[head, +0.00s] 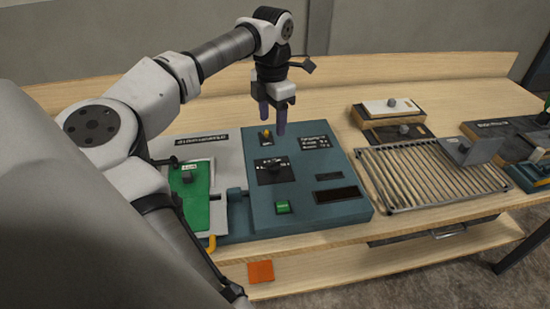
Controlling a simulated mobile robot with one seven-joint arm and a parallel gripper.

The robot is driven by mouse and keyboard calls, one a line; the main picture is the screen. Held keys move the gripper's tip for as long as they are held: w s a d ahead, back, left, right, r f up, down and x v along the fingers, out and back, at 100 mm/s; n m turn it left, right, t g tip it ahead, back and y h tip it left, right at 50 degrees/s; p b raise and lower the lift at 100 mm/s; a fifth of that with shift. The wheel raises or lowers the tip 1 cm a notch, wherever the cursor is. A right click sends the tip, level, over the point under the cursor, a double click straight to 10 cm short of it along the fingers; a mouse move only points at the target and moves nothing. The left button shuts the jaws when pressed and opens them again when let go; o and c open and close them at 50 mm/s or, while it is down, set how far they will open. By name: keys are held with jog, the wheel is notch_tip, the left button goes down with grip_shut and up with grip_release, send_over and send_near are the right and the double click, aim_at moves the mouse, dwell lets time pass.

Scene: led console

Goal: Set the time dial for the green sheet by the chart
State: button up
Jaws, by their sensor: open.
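The teal console (310,206) stands on the wooden bench in the head view. Near its middle is a dark dial panel (268,174) with a knob. The green sheet (195,197) lies on a pale tray left of the console. My gripper (273,122) is open, pointing down over the console's back part, near the yellow knob. It appears empty.
A slatted metal rack (430,178) lies right of the console. Blocks with knobs (391,107) stand behind it, and a grey upright plate (470,151) is on its right. An orange piece (260,271) lies below the bench front. Bare bench (330,88) shows behind the console.

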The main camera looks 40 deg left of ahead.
aim_at(274, 162)
notch_tip(274, 162, down, 14)
jog(key=b, duration=0.4)
jog(key=shift+w+d+r+b, duration=0.1)
jog(key=shift+r+b, duration=0.15)
jog(key=shift+b, duration=0.15)
jog(key=c, duration=1)
jog(key=shift+n+b, duration=0.35)
jog(key=shift+n, duration=0.05)
jog(key=n+b, duration=0.2)
jog(key=n, duration=0.1)
jog(key=shift+f+n+b, duration=0.1)
jog(key=shift+n+b, duration=0.2)
jog(key=shift+b, duration=0.1)
jog(key=shift+n+b, duration=1.15)
jog(key=shift+n, duration=1.05)
